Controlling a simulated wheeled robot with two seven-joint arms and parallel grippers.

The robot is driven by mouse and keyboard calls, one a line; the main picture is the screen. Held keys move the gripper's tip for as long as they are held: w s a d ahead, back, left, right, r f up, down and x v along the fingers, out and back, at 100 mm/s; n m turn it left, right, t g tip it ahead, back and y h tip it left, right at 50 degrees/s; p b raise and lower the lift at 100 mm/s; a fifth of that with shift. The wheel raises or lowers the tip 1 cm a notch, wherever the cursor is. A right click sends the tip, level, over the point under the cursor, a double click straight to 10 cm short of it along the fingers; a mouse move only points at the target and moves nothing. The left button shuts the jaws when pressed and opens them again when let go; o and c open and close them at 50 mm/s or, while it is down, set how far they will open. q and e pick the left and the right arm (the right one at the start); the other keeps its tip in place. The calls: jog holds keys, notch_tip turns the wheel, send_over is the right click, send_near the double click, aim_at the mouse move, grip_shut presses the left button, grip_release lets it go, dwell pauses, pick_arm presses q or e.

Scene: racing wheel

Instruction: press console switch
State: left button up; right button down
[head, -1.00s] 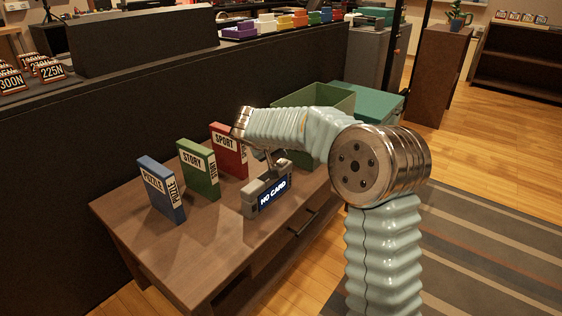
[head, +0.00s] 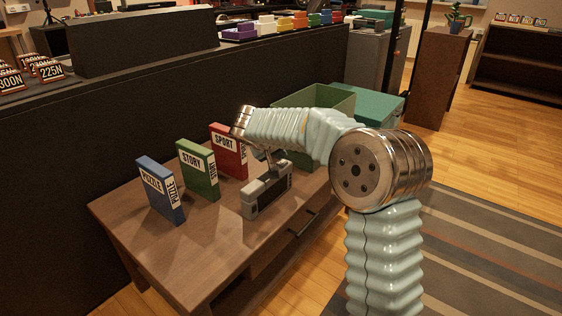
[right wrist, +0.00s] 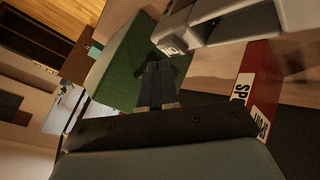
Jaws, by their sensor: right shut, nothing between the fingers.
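The grey console (head: 267,190) stands on the wooden table, and its front screen is dark. In the right wrist view the console (right wrist: 250,20) fills the top right, tilted in the picture. My left gripper is out of view.
Blue PUZZLE (head: 161,190), green STORY (head: 199,169) and red SPORT (head: 229,150) boxes stand upright left of the console on the table (head: 150,240). A green open bin (head: 330,98) stands behind. A dark partition rises along the table's back. The table's front left is clear.

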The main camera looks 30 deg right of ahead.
aim_at(280, 164)
notch_tip(280, 164, up, 6)
jog(key=p, duration=0.4)
dwell(0.3)
dwell(0.3)
